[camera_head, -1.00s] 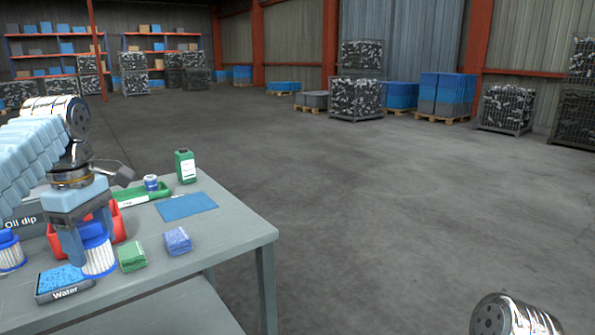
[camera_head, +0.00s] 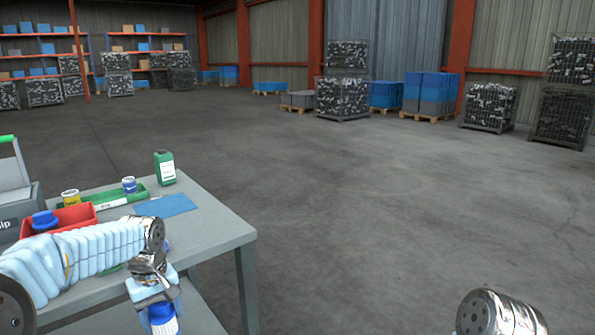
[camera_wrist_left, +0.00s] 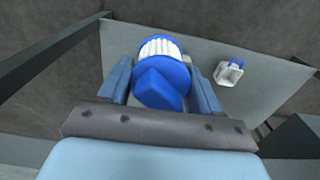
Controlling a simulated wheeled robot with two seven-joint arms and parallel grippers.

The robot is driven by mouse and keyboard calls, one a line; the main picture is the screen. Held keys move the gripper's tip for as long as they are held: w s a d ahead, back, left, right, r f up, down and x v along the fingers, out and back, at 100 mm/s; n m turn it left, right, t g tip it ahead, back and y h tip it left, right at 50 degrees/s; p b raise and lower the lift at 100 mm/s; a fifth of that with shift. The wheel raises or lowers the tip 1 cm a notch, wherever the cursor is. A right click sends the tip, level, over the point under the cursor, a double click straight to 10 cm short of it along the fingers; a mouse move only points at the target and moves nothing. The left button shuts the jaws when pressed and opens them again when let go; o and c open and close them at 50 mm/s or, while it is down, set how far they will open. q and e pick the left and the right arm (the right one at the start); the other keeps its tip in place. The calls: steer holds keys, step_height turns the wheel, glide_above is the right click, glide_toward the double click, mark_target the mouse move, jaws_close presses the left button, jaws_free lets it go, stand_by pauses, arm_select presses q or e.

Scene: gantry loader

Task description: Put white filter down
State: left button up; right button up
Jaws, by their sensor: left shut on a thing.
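The white filter (camera_head: 165,326) has white pleats and blue ends. My left gripper (camera_head: 158,303) is shut on it at the bench's front side, low in the head view. In the left wrist view, the filter (camera_wrist_left: 160,75) sits between the two fingers of my left gripper (camera_wrist_left: 161,88), its blue end towards the camera. A grey flat surface (camera_wrist_left: 215,42) lies beyond it; I cannot tell whether the filter touches it. My right gripper is out of view; only part of that arm shows at bottom right.
The grey bench (camera_head: 215,232) holds a red bin (camera_head: 75,214), a green tray (camera_head: 108,200), a blue mat (camera_head: 168,205) and a green bottle (camera_head: 165,168). A small white container (camera_wrist_left: 230,74) stands on the surface in the wrist view. Floor right of the bench is clear.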

arm_select(q)
steer(key=s+d+f+m, duration=0.3)
steer(key=d+f+m, duration=0.1)
steer(key=f, duration=0.4)
steer(key=s+d+f+m, duration=0.4)
steer(key=d+f, duration=0.1)
steer(key=f, duration=0.4)
steer(key=shift+d+f, duration=0.25)
steer(key=shift+f, duration=0.05)
steer(key=shift+w, duration=0.1)
